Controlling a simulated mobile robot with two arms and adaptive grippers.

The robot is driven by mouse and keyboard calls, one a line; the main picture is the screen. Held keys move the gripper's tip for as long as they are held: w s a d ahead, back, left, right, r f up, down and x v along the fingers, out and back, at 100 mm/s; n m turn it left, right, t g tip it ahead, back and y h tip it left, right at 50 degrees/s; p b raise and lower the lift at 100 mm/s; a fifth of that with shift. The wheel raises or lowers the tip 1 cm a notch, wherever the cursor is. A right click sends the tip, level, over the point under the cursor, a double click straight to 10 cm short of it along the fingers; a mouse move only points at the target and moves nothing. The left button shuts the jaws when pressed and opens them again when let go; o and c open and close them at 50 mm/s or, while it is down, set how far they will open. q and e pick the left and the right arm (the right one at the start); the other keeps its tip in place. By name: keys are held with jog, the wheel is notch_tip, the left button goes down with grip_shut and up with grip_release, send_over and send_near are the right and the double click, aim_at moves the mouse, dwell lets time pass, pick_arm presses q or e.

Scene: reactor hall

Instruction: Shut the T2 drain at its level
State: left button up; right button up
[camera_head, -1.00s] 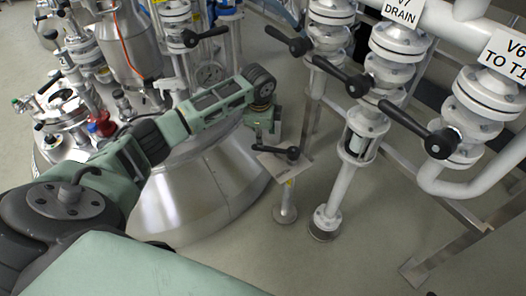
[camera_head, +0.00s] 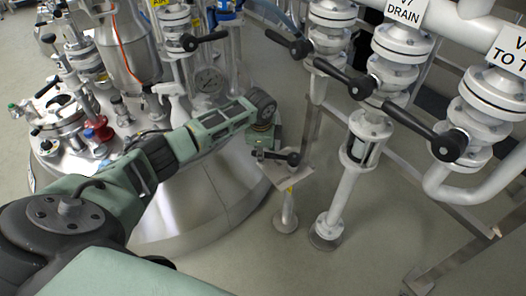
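No label reading T2 is legible. A label reading DRAIN (camera_head: 405,10) hangs at the top, above a white valve with a black lever (camera_head: 345,78). A small black lever (camera_head: 285,157) sits on a low plate (camera_head: 291,174) on a short post, beside the steel tank (camera_head: 195,205). My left arm reaches across from the left, and my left gripper (camera_head: 262,146) points down at the left end of this small lever. Its fingers are mostly hidden behind the wrist, so contact and opening cannot be told. My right gripper is out of view.
More white pipe valves with black levers stand at the right, one lever (camera_head: 428,132) reaching toward the middle. A partly cropped sign (camera_head: 509,48) is at the upper right. Valves and fittings crowd the tank top. Grey floor (camera_head: 330,268) is free in front.

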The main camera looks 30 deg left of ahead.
pick_arm(q)
grip_shut()
dwell(0.3)
